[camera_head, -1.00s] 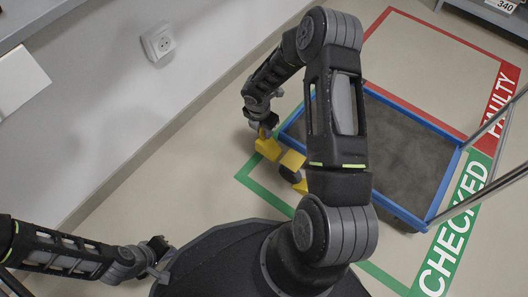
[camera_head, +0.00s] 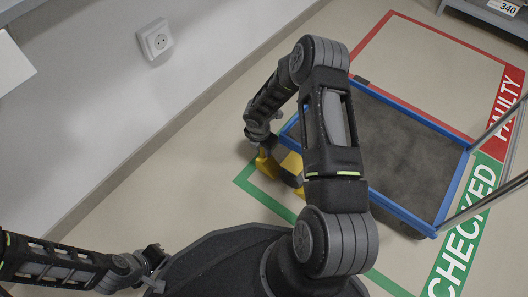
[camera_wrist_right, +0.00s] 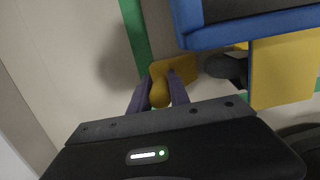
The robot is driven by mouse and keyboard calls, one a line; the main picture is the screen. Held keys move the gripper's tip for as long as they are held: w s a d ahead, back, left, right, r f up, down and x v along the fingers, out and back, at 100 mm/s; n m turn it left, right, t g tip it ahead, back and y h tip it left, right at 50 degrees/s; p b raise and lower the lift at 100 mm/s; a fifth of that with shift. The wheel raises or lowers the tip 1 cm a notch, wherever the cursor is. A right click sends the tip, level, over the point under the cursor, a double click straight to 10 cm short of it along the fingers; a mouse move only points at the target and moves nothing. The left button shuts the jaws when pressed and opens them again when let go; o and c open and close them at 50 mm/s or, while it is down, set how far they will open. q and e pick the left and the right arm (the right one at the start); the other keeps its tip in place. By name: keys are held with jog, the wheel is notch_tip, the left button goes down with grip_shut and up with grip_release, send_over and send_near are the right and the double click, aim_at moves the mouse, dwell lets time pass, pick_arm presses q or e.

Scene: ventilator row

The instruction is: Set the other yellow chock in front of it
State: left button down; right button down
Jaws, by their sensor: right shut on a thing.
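My right gripper (camera_head: 262,151) is shut on a yellow chock (camera_head: 266,166) low by the near left corner of a blue-rimmed trolley (camera_head: 425,222). In the right wrist view the gripper (camera_wrist_right: 158,98) grips the chock's rounded knob (camera_wrist_right: 160,91), with its yellow body (camera_wrist_right: 186,72) beyond. Another yellow chock (camera_wrist_right: 283,72) is on the far side of a dark wheel (camera_wrist_right: 226,68); in the head view its yellow (camera_head: 293,163) is partly hidden. I cannot tell whether the held chock touches the floor or wheel. My left gripper (camera_head: 156,262) is far from them, its opening unclear.
The trolley's corner is over a green floor outline marked CHECKED (camera_head: 462,235). A red outline marked FAULTY (camera_head: 505,105) lies behind. Bare floor lies between wall and trolley.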

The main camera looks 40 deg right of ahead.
aim_at(261, 159)
jog(key=shift+f, duration=0.3)
jog(key=c, duration=1.2)
grip_release()
jog(key=shift+c, duration=0.2)
notch_tip(261, 159, up, 12)
jog(key=a+p, duration=0.1)
jog(key=p, duration=0.4)
jog(key=shift+s+a+p, duration=0.2)
jog(key=shift+a+p, duration=0.15)
